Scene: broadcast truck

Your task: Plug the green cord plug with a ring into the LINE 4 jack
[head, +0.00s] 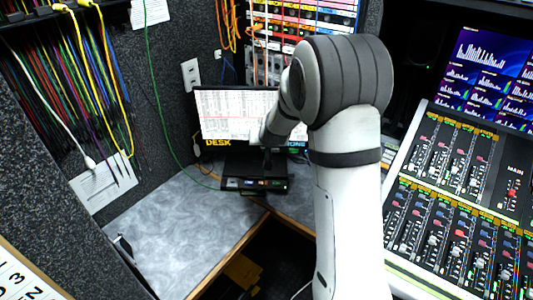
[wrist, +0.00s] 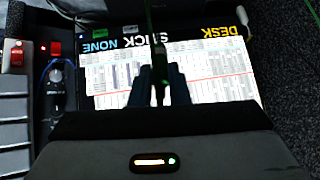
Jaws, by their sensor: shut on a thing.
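My gripper (head: 267,162) is in front of the lit monitor, partly hidden by my forearm in the head view. In the wrist view its two dark fingers (wrist: 163,88) are closed on a dark green, narrow thing (wrist: 157,50), which looks like the green cord plug. Its ring cannot be made out. A green cord (head: 150,60) hangs down the left wall in the head view and curves to the desk near the monitor. No LINE 4 label is legible, so I cannot tell which jack it is.
The monitor (head: 215,112) stands behind a small black box (head: 240,184) on the grey desk (head: 165,225). Yellow cords (head: 103,50) hang at the left patch panel. A rack with orange cords (head: 285,30) is at the back. A mixing console (head: 450,200) fills the right.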

